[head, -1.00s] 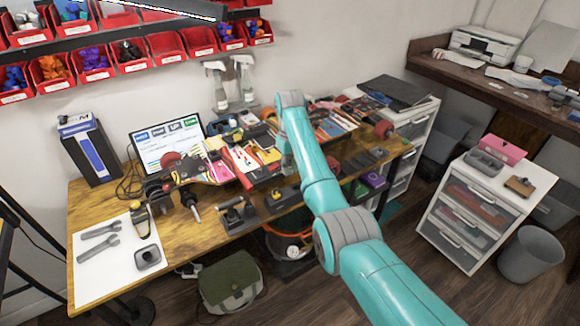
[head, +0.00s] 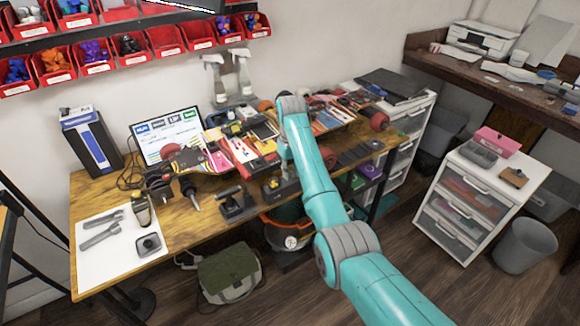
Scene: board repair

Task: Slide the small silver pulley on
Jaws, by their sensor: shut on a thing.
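My gripper (head: 284,168) hangs down over the front part of the wooden bench, at the middle of the head view, beside the colorful skateboards. It is small and partly behind my arm. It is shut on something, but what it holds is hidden. I cannot make out the small silver pulley. The skateboard (head: 232,152) lies along the back of the bench with its wheels up. A red wheel (head: 170,152) shows at its left end. A dark shaft-like part (head: 190,193) sits in front of that end.
A dark clamp-like stand (head: 234,204) is near the bench's front edge. A bucket (head: 285,238) and green bag (head: 228,272) stand below.

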